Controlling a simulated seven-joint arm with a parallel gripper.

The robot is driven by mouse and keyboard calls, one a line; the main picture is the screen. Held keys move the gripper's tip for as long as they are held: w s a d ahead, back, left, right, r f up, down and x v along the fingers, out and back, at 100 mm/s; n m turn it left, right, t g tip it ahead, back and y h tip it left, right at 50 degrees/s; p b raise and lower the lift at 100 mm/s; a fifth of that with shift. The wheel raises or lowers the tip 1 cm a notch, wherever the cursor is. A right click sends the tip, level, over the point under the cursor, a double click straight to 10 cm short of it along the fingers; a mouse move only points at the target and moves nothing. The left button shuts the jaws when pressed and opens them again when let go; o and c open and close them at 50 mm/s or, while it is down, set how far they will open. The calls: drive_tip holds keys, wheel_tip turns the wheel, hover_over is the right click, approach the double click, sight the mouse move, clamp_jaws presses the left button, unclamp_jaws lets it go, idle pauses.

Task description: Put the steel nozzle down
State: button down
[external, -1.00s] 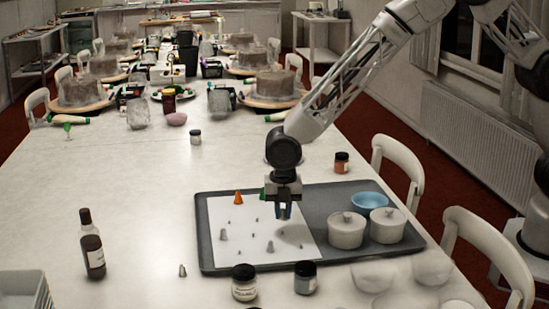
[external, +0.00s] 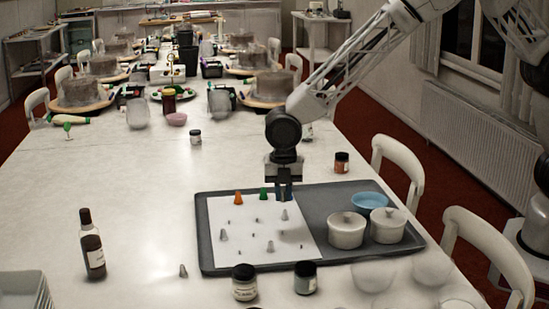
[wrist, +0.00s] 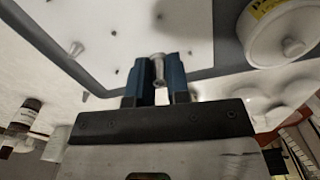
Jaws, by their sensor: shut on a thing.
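My gripper (external: 284,193) is over the far edge of the tray, near the paper's far right corner. Its blue fingers are shut on a steel nozzle (wrist: 158,68), which shows between the fingertips in the wrist view. Below the fingers in the external view, a grey nozzle (external: 284,214) shows over the white paper (external: 240,258); I cannot tell whether it is the held one. An orange nozzle (external: 238,197) and a green nozzle (external: 263,194) stand at the paper's far edge. Grey nozzles (external: 223,235) (external: 270,247) stand nearer.
The grey tray (external: 335,260) also holds two white lidded pots (external: 346,230) (external: 388,226) and a blue bowl (external: 369,201). Two jars (external: 245,283) (external: 305,278) stand before it. A dark bottle (external: 92,245) and a small nozzle (external: 183,271) are left.

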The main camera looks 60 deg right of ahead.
drive_tip(key=shift+w+d, duration=0.1)
drive_tip(key=shift+d, duration=0.05)
drive_tip(key=w+d+f+m, duration=0.1)
drive_tip(key=w+d+m, duration=0.2)
drive_tip(key=d, duration=1.1)
drive_tip(key=w+d+f+m, duration=0.2)
drive_tip(key=w+d, duration=0.5)
drive_tip(key=d, duration=0.8)
drive_tip(key=w+d+f+m, duration=0.1)
drive_tip(key=w+d+m, duration=0.3)
drive_tip(key=d, duration=1.1)
drive_tip(key=shift+w+d+f, duration=0.15)
drive_tip(key=shift+w+f, duration=0.25)
drive_tip(key=shift+w, duration=0.2)
drive_tip(key=shift+n, duration=0.5)
drive_tip(key=shift+w, duration=0.1)
drive_tip(key=shift+w+a+f, duration=0.1)
drive_tip(key=shift+w+f, duration=0.15)
drive_tip(key=shift+w, duration=2.4)
drive_tip(key=shift+w+a+f, duration=0.1)
drive_tip(key=shift+w+f, duration=0.15)
drive_tip(key=shift+w, duration=2.35)
drive_tip(key=shift+w+a+f, duration=0.1)
drive_tip(key=shift+w+f, duration=0.15)
drive_tip(key=shift+w, duration=2.4)
drive_tip(key=shift+f, duration=1.75)
